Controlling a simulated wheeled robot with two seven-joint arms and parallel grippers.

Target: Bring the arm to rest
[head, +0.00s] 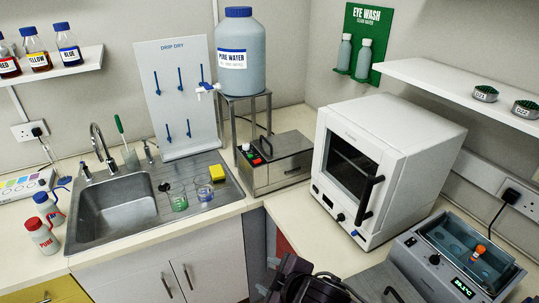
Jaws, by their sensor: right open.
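My right gripper (268,277) is at the bottom edge of the head view, low in front of the bench corner. Its dark body and part of my arm show there, and the lower part is cut off by the frame. Its jaws are open, and I see nothing between them. It is apart from the things on the bench. My left gripper is not in view.
The white oven (405,150) and the water bath (455,255) stand on the right counter. The sink (117,208) is at left, with two small beakers on its drainer. A pure water carboy (240,85) stands at the back. Floor space before the cabinets looks free.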

